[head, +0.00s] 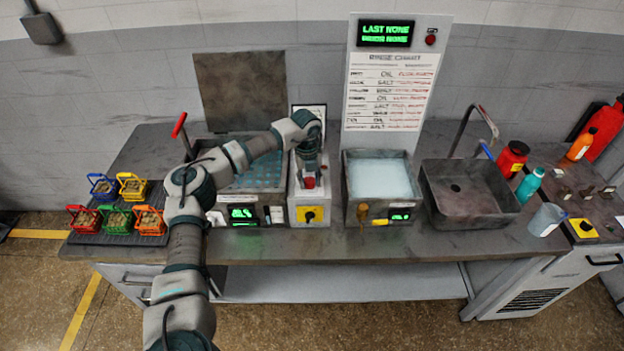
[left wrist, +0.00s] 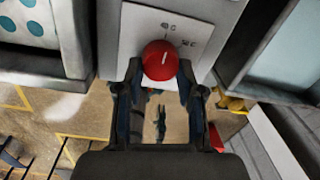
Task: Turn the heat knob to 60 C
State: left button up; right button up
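The red heat knob (head: 309,182) sits on top of a narrow grey control box (head: 296,190) between two baths. In the left wrist view the round red knob (left wrist: 159,61) has a short white mark near its middle, pointing nearly straight up the picture. It stands on a white plate (left wrist: 190,22) with small dark lettering that is too blurred to read surely. My left gripper (head: 309,172) points down over the knob. In the left wrist view its two fingertips (left wrist: 160,76) lie on either side of the knob and appear to touch it. My right gripper is not in view.
A blue-dotted bath (head: 258,176) lies left of the box and a pale liquid bath (head: 380,180) right of it. A yellow plate with a black switch (head: 309,215) is on the box front. Coloured baskets (head: 118,220) stand left; a sink (head: 470,190) is right.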

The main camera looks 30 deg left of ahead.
pick_arm(q)
jog(key=shift+w+a+f, duration=0.15)
jog(key=shift+a+f, duration=0.05)
jog(key=shift+a, duration=0.3)
jog(key=shift+d, duration=0.35)
jog(key=shift+a, duration=0.1)
jog(key=m+p, duration=0.1)
jog(key=m, duration=0.2)
jog(key=shift+r, duration=0.1)
jog(key=m+p, duration=0.1)
jog(key=m, duration=0.1)
jog(key=shift+m, duration=0.3)
jog(key=m+p, duration=0.1)
jog(key=m, duration=0.1)
jog(key=shift+a+m, duration=0.1)
jog(key=shift+m, duration=0.3)
jog(key=m+p, duration=0.1)
jog(key=m, duration=0.4)
jog(key=shift+g, duration=0.3)
jog(key=m, duration=0.5)
jog(key=shift+w+m, duration=0.1)
jog(key=shift+m, duration=0.5)
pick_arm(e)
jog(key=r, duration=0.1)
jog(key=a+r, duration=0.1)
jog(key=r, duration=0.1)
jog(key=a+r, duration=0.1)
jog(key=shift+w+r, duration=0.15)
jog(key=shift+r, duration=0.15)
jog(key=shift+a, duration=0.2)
